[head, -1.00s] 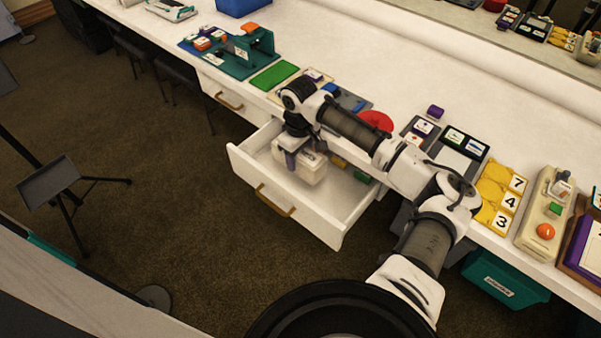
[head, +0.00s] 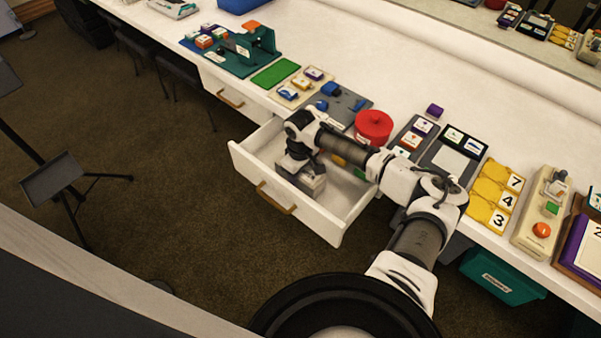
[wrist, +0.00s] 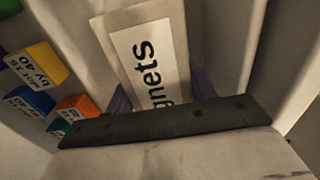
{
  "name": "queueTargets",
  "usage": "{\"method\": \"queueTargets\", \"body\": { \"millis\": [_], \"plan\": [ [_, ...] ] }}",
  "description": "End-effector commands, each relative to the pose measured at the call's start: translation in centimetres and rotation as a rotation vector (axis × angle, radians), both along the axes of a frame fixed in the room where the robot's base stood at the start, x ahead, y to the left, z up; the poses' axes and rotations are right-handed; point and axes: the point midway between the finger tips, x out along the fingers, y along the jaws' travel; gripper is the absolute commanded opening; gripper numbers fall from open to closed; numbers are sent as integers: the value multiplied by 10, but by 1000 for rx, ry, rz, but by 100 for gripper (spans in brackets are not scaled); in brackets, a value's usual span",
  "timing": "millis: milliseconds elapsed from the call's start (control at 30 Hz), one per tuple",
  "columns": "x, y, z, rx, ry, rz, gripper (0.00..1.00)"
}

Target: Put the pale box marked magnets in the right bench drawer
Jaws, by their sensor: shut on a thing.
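The pale box marked magnets (wrist: 155,42) is between the purple fingers of my gripper (wrist: 160,92) in the wrist view. Its white label reads "gnets", the rest hidden by a dark bar of my gripper. In the head view my gripper (head: 292,163) is inside the open right bench drawer (head: 318,222), shut on the box (head: 312,183), which is low between the drawer walls. I cannot tell whether the box touches the drawer floor.
Several small coloured blocks lie in the drawer beside the box, among them a yellow block (wrist: 40,62), a blue block (wrist: 30,100) and an orange block (wrist: 78,107). A closed drawer (head: 222,95) is to the left. A red round container (head: 373,127) stands on the bench above.

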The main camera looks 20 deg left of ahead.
Motion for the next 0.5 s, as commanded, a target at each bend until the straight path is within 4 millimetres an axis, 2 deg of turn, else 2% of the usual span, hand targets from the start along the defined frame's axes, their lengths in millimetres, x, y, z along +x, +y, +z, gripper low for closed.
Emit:
{"method": "queueTargets", "body": {
  "millis": [33,67,200,500],
  "plan": [
    [0,0,-2,1,1,-1,23],
    [0,0,-2,0,1,0,57],
    [0,0,-2,0,1,0,75],
    [0,0,0,0,0,0,76]
  ]
}}
